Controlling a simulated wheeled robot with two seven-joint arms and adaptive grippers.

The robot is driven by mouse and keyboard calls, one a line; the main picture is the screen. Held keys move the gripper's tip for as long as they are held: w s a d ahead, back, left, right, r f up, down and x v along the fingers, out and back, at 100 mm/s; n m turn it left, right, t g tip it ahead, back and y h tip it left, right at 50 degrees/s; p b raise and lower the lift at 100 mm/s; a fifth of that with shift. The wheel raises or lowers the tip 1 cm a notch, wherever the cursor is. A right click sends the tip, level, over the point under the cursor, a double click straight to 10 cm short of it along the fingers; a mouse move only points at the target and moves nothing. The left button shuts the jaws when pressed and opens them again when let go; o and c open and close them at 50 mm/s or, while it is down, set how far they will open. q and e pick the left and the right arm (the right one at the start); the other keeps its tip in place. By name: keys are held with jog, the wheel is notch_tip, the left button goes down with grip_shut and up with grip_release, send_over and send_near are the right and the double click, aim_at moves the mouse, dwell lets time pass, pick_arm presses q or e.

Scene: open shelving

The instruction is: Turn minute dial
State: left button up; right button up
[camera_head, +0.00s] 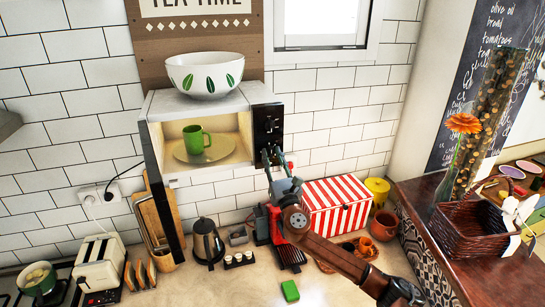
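The microwave (217,107) stands against the tiled wall with its door (163,197) open at the left. A green mug (196,140) sits on the plate (217,147) inside it. The black control panel (266,107) is on the right of the opening. A dark dial (269,125) shows faintly on its upper half. My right gripper (271,154) comes from the lower right and has its fingertips at the lower part of the panel. The fingers are a little apart. Whether they touch or hold a dial there is too small to tell. My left gripper is not in view.
A white bowl (205,75) stands on the microwave. Below on the counter are a black kettle (208,242), a red-striped box (337,206), a toaster (100,263) and a green sponge (290,291). A wicker basket (470,235) sits on the raised ledge at the right.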

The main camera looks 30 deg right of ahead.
jog(key=c, duration=0.6)
